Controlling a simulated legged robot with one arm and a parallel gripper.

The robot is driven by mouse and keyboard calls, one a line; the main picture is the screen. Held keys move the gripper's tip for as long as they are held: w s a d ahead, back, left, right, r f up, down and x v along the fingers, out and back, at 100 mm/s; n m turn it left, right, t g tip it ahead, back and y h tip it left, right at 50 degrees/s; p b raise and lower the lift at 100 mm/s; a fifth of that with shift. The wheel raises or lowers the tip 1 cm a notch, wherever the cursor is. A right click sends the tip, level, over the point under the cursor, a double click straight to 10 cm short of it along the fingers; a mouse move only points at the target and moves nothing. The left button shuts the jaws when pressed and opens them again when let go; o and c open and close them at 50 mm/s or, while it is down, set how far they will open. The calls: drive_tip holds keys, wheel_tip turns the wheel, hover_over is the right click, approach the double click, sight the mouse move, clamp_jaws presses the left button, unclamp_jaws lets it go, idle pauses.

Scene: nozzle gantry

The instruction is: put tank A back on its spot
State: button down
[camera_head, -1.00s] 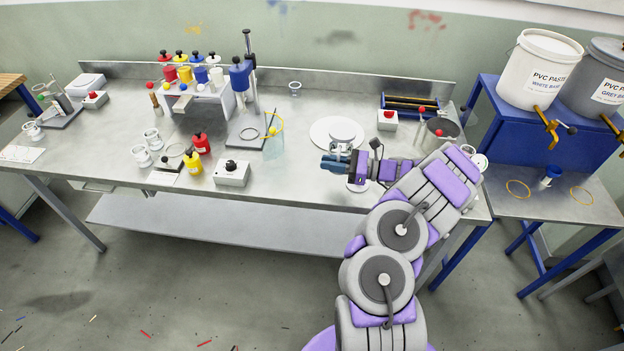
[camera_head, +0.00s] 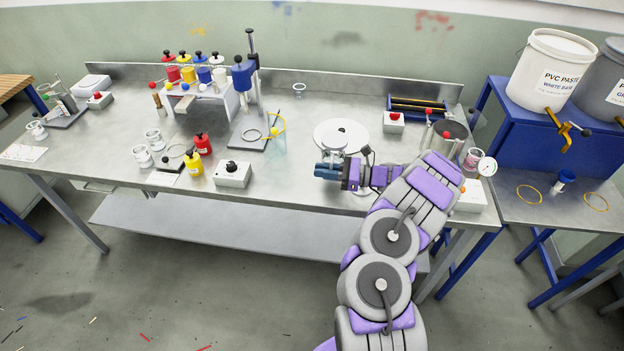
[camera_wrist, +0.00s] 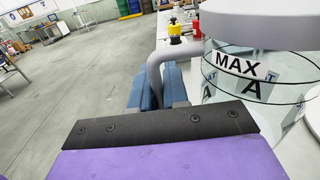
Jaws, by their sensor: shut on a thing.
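Tank A (camera_wrist: 255,92) is a clear tank with a grey lid, a MAX band and a letter A. Its bent grey handle (camera_wrist: 155,60) is between the blue fingers of my gripper (camera_wrist: 162,88), which is shut on it. In the head view the tank (camera_head: 333,152) is small and upright, just behind my gripper (camera_head: 328,170), in front of a round white plate (camera_head: 352,138). I cannot tell whether its base touches the bench. A pale disc (camera_head: 361,190) lies partly hidden under my arm; no spot marked for tank A can be made out.
The steel bench (camera_head: 290,180) is clear left of my gripper as far as a white switch box (camera_head: 232,175). Yellow (camera_head: 193,164) and red (camera_head: 201,145) bottles stand beyond it.

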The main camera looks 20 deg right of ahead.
drive_tip(key=w+a+f+b, duration=0.1)
drive_tip(key=w+a+f, duration=0.1)
drive_tip(key=a+f, duration=0.1)
drive_tip(key=shift+w+a+f+b, duration=0.1)
drive_tip(key=shift+w+a+b, duration=0.2)
drive_tip(key=shift+w+b, duration=0.1)
drive_tip(key=shift+d+f, duration=0.15)
drive_tip(key=shift+f, duration=0.15)
drive_tip(key=shift+d, duration=0.25)
drive_tip(key=c, duration=1.1)
unclamp_jaws()
drive_tip(key=shift+a, duration=0.35)
drive_tip(key=shift+d, duration=0.1)
